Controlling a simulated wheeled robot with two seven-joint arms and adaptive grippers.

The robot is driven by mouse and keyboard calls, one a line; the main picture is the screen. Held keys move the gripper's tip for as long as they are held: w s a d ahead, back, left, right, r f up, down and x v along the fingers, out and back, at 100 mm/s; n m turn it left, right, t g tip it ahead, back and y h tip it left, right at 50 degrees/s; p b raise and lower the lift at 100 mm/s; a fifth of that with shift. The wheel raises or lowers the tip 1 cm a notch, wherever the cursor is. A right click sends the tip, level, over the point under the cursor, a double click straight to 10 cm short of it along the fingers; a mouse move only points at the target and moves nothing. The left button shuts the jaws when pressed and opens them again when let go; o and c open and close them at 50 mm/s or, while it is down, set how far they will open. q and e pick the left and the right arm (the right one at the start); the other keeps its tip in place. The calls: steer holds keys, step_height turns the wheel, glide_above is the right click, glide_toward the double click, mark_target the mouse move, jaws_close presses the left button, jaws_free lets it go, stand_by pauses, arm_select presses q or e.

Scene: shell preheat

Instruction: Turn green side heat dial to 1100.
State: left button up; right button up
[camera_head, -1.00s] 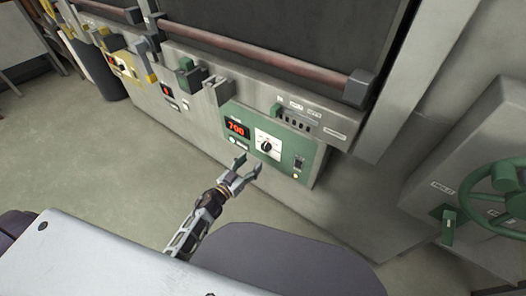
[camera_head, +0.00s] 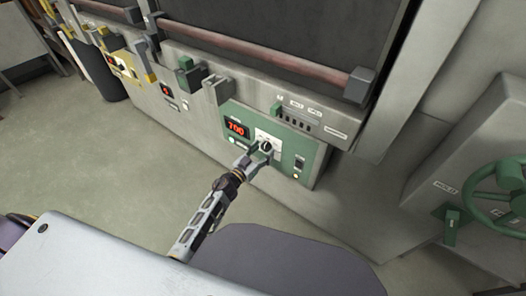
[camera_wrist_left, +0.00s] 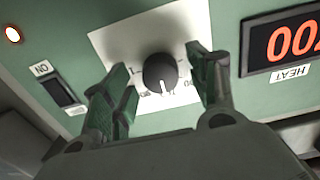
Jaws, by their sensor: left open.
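The green heat panel (camera_head: 285,164) is on the front of the grey machine, and its red display (camera_head: 237,128) reads 700. The black heat dial (camera_wrist_left: 160,73) sits on a white plate in the left wrist view, with a light pointer mark on its lower side. In the head view the dial (camera_head: 267,146) is partly hidden by my gripper. My left gripper (camera_head: 259,155) is at the dial. In the left wrist view its green fingers (camera_wrist_left: 165,75) are open, one on each side of the dial, with gaps beside it. My right gripper is not in view.
An ON switch (camera_wrist_left: 59,90) and a lit round lamp (camera_wrist_left: 13,34) are beside the dial. A green handwheel (camera_head: 497,195) and green lever (camera_head: 450,226) are at the right. A yellow panel (camera_head: 122,64) is farther left.

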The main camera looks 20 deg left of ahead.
arm_select(q)
steer(key=shift+w+d, duration=0.1)
steer(key=shift+w, duration=0.2)
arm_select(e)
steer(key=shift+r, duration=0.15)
arm_select(q)
steer(key=shift+c, duration=0.4)
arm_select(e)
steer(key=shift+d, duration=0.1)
arm_select(q)
steer(key=c, duration=0.9)
steer(key=shift+c, duration=0.2)
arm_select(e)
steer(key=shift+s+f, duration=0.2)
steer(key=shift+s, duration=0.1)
